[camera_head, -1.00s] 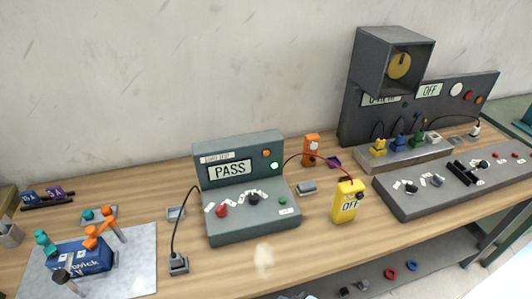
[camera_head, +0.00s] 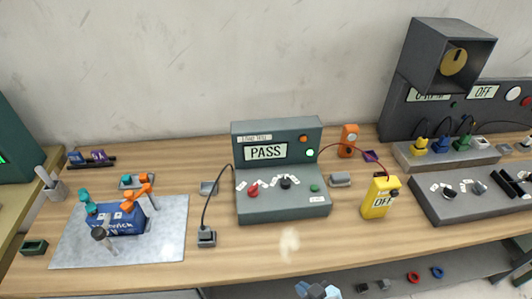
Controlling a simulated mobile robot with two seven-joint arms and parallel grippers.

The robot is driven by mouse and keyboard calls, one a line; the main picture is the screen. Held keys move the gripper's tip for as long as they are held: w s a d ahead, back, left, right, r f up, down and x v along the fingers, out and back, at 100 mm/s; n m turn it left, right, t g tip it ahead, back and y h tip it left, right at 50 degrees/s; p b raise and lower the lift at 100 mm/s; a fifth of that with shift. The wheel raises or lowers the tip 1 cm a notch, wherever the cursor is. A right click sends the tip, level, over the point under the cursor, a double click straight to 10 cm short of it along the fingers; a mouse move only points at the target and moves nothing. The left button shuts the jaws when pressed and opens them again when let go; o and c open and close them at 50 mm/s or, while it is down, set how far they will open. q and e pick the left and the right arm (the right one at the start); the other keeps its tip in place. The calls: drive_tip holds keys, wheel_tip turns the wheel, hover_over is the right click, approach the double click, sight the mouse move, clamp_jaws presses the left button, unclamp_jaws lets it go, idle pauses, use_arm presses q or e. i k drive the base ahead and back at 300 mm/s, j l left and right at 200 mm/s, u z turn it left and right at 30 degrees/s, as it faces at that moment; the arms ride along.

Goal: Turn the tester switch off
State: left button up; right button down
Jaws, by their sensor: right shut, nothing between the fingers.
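The grey tester (camera_head: 283,207) stands on the bench in the middle of the head view. Its display (camera_head: 266,152) reads PASS and a green lamp (camera_head: 309,153) glows beside it. Its sloped front carries a red knob (camera_head: 253,190), a black knob (camera_head: 286,183) and a green button (camera_head: 314,188). My right gripper (camera_head: 318,291) shows only in part at the bottom edge, below the bench front, shut and empty, apart from the tester. My left gripper is not in view.
A yellow meter (camera_head: 380,198) reading OFF stands right of the tester. A grey plug block (camera_head: 207,238) with a black cable lies left of it. A blue box (camera_head: 118,220) sits on a metal plate (camera_head: 172,215). Bench wood before the tester is clear.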

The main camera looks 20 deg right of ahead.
sight(253, 192)
drive_tip(key=k+u, duration=0.3)
drive_tip(key=k, duration=0.2)
drive_tip(key=k+j+u, duration=0.15)
drive_tip(key=k+u, duration=0.15)
drive_tip(key=k, duration=0.2)
drive_tip(key=i, duration=0.5)
